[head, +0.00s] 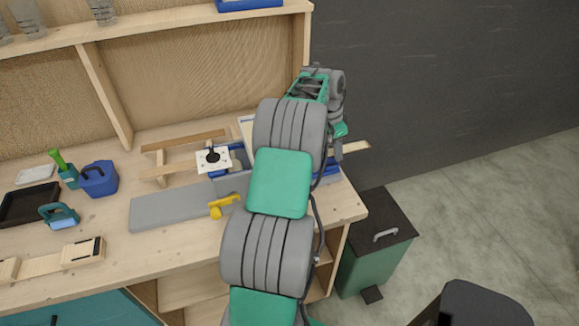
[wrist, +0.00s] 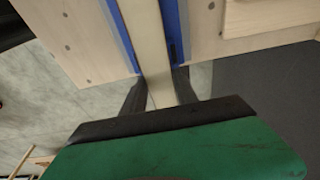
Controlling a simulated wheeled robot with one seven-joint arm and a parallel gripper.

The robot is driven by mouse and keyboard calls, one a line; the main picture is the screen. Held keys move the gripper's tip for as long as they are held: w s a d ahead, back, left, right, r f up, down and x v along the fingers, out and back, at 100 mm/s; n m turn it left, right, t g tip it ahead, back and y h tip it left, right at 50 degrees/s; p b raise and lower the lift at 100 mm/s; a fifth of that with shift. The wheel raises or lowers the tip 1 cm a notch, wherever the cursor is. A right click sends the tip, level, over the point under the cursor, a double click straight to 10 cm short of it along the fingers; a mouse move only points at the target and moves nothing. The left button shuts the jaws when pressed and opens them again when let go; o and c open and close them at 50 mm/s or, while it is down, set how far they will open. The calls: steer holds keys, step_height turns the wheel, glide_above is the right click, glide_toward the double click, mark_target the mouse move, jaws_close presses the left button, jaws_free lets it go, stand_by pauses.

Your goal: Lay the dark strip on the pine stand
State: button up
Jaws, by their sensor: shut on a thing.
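My gripper (wrist: 160,92) is shut on a long pale wooden strip (wrist: 150,40). In the wrist view the strip runs away from the fingers between two blue rails. In the head view its end (head: 356,147) sticks out to the right of my arm, past the bench's right side; my arm hides most of the rest. A browner strip (head: 185,141) lies at the back of the bench in the head view. Paler wood pieces (head: 162,171) lie just in front of it, perhaps the pine stand; I cannot tell for certain. My gripper is well to their right.
A grey plate (head: 165,208) with a yellow knob (head: 222,205) lies mid-bench. Left are a blue container (head: 98,179), a green bottle (head: 65,172), a black tray (head: 28,204) and a teal-handled tool (head: 58,215). A green bin (head: 375,250) stands right of the bench.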

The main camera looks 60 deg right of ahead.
step_height(320, 180, up, 10)
steer(key=p, duration=0.6)
steer(key=shift+p, duration=0.3)
